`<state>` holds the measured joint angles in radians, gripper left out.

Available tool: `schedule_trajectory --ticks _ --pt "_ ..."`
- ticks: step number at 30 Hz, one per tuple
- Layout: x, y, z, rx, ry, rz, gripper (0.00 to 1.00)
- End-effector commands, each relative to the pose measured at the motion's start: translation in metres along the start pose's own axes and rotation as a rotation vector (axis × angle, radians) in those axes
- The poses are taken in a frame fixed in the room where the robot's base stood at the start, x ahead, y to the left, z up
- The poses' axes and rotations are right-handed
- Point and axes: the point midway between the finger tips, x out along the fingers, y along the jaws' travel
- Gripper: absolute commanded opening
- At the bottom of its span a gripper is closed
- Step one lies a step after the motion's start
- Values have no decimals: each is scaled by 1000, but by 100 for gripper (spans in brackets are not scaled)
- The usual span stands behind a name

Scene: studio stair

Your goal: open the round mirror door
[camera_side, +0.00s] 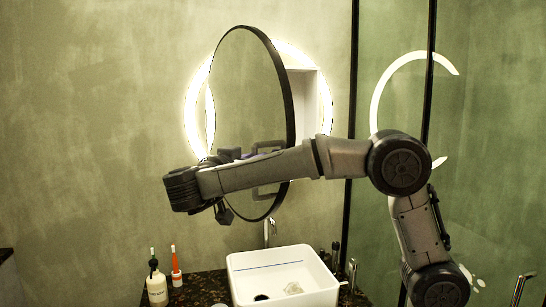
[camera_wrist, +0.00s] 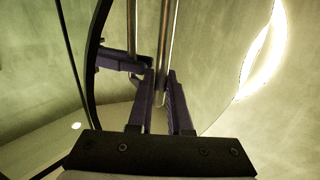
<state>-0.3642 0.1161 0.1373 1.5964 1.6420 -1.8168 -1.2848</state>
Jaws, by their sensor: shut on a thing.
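The round mirror door (camera_side: 243,85) with its black rim stands swung out at an angle from the lit ring on the wall. A white cabinet interior (camera_side: 303,100) shows behind its right edge. My gripper (camera_side: 246,156) is at this handle, mostly covered by my arm in the side view. In the wrist view, my purple fingers (camera_wrist: 161,80) are closed around the upright metal handle bar, and the black rim (camera_wrist: 91,60) curves past on the left.
A white basin (camera_side: 285,275) with a tap (camera_side: 270,232) stands on the dark counter below the door. Two bottles (camera_side: 156,288) (camera_side: 176,270) stand left of it. A glass panel with a black frame (camera_side: 354,100) is at the right. The wall to the left is clear.

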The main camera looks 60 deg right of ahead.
Motion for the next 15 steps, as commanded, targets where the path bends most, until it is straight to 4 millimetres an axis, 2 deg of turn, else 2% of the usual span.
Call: schedule_trajectory --ticks 1,6,15 --pt "-3 -6 -1 5 4 6 0" --pt "-10 -14 -2 6 3 39 0" --pt "-13 -17 -2 7 2 56 0"
